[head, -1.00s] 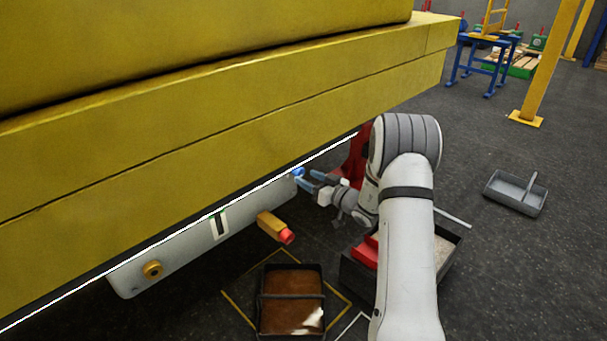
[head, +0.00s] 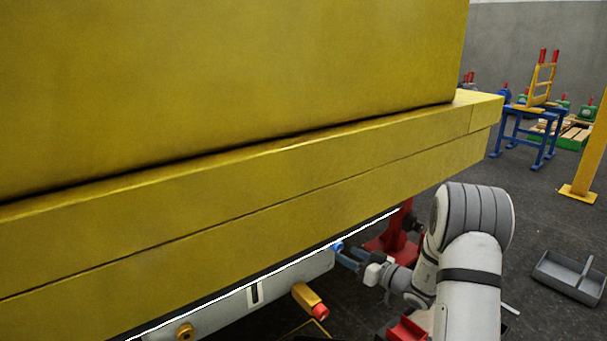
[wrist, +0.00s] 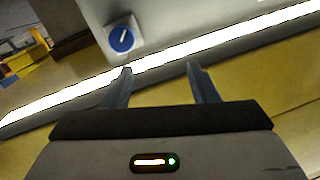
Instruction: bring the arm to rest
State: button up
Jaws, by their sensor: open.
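My arm reaches under the edge of a large yellow boom structure (head: 300,170) in the head view. My gripper (head: 345,256) is beside a blue knob (head: 338,246) at the right end of a pale panel (head: 225,308). In the wrist view my gripper (wrist: 159,70) has its two fingers spread with nothing between them. The round blue knob (wrist: 122,39) with a white mark sits on a white plate, past the left fingertip and apart from it.
A bright light strip (wrist: 200,45) runs along the structure's underside near the fingers. A yellow fitting with a red end (head: 311,301) sticks out from the panel. A grey tray (head: 569,276) lies on the floor at right. A blue stand (head: 530,130) is farther back.

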jog(key=s+a+r+g+h+p, duration=0.1)
jog(key=s+a+r+g+p, duration=0.5)
jog(key=s+r+p, duration=0.5)
jog(key=s+a+r+g+p, duration=0.55)
jog(key=s+r, duration=0.35)
jog(key=r, duration=0.6)
jog(key=s+d+r+m+h+p, duration=0.3)
jog(key=s+d+r+h+p, duration=0.1)
jog(key=s+r+p, duration=0.4)
jog(key=s+d+r+m+t+h+p, duration=0.1)
jog(key=s+d+r+m+h+p, duration=0.1)
jog(key=s+d+r+h+p, duration=0.2)
jog(key=s+r+h+p, duration=0.2)
jog(key=s+r+p, duration=0.2)
jog(key=r+p, duration=0.2)
notch_tip(320, 180, up, 2)
jog(key=shift+d+r+m+h, duration=0.2)
jog(key=shift+d+m+h, duration=0.1)
jog(key=shift+d+m, duration=0.1)
